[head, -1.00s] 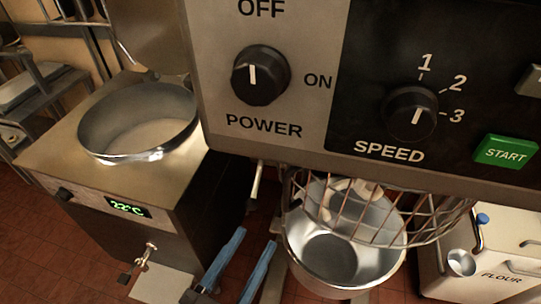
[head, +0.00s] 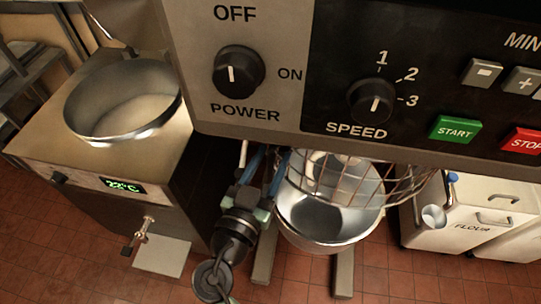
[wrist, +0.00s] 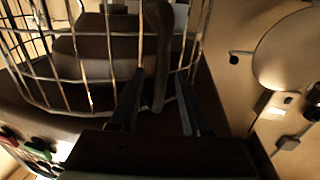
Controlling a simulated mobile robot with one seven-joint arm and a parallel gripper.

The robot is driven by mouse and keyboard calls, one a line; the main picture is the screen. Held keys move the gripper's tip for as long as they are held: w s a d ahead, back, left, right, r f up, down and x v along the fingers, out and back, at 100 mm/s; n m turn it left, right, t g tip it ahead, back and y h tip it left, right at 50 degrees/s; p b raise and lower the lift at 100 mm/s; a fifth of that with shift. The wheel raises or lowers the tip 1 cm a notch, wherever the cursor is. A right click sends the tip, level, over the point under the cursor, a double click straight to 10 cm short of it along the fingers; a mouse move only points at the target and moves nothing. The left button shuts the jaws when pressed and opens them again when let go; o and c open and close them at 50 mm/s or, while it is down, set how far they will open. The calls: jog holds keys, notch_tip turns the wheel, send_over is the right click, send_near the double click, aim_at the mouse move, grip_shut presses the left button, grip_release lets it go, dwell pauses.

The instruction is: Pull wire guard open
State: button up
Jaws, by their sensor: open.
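The wire guard (head: 365,182) is a curved cage of metal bars under the mixer head, above the steel bowl (head: 330,232). My gripper (head: 267,156) is at the guard's left side in the head view, its blue fingers pointing up and away. In the wrist view the open fingers (wrist: 158,82) reach up to the wire guard (wrist: 85,78). A thick dark upright bar stands between the fingers; I cannot tell whether it belongs to the guard. Contact with the wires is unclear. The fingertips are partly hidden near the mixer head.
The mixer's control panel (head: 400,90) overhangs the guard, with power and speed knobs and a green start button (head: 455,129). A heated kettle unit (head: 60,150) stands close on the left. A white flour bin (head: 470,215) stands on the right. Tiled floor is open in front.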

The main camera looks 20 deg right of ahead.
jog(key=shift+c, duration=0.2)
grip_shut()
dwell(1.2)
